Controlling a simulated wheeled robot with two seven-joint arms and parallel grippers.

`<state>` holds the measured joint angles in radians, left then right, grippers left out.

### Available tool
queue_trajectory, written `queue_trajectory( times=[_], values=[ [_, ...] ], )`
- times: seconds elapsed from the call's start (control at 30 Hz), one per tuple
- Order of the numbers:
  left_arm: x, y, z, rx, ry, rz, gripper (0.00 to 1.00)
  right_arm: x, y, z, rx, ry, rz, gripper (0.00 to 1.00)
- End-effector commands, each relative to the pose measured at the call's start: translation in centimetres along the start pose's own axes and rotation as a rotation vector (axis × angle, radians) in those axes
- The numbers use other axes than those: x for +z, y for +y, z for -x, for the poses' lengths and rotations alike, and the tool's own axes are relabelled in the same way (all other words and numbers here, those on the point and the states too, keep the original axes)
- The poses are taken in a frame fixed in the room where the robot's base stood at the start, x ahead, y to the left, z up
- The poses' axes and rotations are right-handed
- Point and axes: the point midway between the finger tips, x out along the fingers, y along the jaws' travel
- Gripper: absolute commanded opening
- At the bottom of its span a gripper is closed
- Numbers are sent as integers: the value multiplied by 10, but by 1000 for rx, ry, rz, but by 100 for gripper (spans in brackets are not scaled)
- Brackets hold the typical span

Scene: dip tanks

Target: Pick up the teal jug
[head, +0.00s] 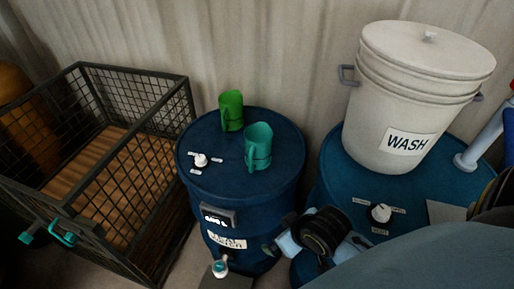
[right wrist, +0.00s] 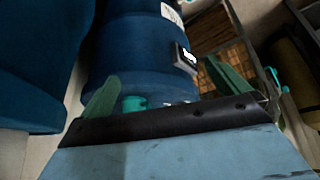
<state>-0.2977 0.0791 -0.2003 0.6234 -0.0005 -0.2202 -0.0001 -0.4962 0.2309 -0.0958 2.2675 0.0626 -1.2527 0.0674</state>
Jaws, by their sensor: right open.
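The teal jug (head: 258,146) stands upright on the lid of a blue barrel (head: 235,190) in the head view, its handle toward the lower left. A green jug (head: 231,111) stands just behind it to the left. My right gripper (head: 276,236) is in front of the barrel's right side, below the lid and apart from the teal jug. In the right wrist view, its two green fingers (right wrist: 162,73) are spread with nothing held between them, facing the barrel's side (right wrist: 135,55). My left gripper is not in view.
A white knob (head: 201,160) sits on the lid left of the jug. A wire crate (head: 120,75) stands at left. A second blue barrel (head: 335,180) at right carries a white WASH bucket (head: 400,110). A tap (head: 220,267) projects low in front of the first barrel.

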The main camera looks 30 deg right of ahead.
Motion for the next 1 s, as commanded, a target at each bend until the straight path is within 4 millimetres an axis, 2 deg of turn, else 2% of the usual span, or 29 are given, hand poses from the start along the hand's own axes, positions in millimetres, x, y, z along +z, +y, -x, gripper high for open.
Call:
queue_trajectory(
  times=[0.03,0.1,0.37,0.5,0.6,0.77,1.0],
  values=[
    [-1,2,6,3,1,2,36,-17,12,3,11,55,3,100],
    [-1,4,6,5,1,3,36,-36,24,1,16,126,-4,100],
    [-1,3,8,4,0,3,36,-102,79,-8,31,391,-32,100],
    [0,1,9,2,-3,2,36,-138,116,-7,34,541,-51,100],
    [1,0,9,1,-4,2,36,-157,136,-3,34,623,-62,100],
    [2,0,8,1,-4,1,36,-173,148,-3,31,678,-73,100],
    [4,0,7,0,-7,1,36,-197,151,-32,31,682,-75,100]
  ],
)
